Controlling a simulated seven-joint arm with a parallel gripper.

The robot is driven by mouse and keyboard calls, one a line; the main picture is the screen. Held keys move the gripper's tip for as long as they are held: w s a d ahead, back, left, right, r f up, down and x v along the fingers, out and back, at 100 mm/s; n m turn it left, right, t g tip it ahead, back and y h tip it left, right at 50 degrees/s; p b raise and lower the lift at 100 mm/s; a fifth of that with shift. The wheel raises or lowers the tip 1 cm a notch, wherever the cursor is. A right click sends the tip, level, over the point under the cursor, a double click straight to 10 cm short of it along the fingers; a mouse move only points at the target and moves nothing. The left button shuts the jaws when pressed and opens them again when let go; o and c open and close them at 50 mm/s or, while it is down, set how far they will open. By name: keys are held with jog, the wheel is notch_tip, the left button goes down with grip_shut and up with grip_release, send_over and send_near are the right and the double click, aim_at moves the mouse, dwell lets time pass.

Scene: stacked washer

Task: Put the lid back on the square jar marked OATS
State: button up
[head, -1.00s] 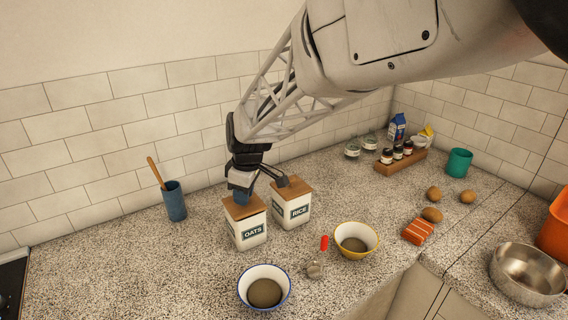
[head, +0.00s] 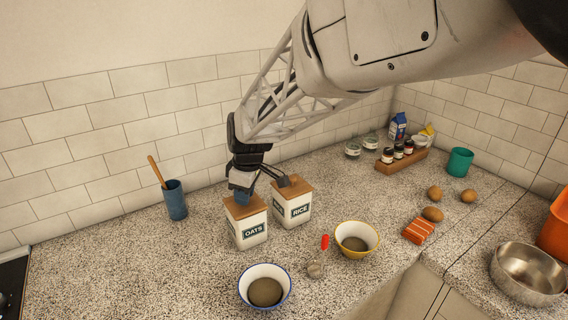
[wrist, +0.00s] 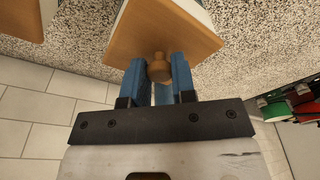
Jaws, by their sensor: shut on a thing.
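The square white jar marked OATS (head: 251,232) stands upright on the counter, its label facing the front. Its square wooden lid (head: 245,209) is over the jar's mouth and looks level on it in the head view; a very small gap could not be told. In the wrist view the lid (wrist: 150,28) has a round wooden knob (wrist: 159,69). My gripper (head: 243,194) is above the lid, its blue fingers (wrist: 159,72) shut on the knob from both sides. The knob is hidden by the fingers in the head view.
The RICE jar (head: 293,211) with its wooden lid stands close on the right. A blue cup with a wooden spoon (head: 175,200) is at the left.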

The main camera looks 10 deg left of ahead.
jog(key=o, duration=1)
jog(key=shift+o, duration=0.4)
jog(key=o, duration=0.4)
jog(key=shift+r, duration=0.15)
jog(key=shift+r, duration=3.35)
grip_shut()
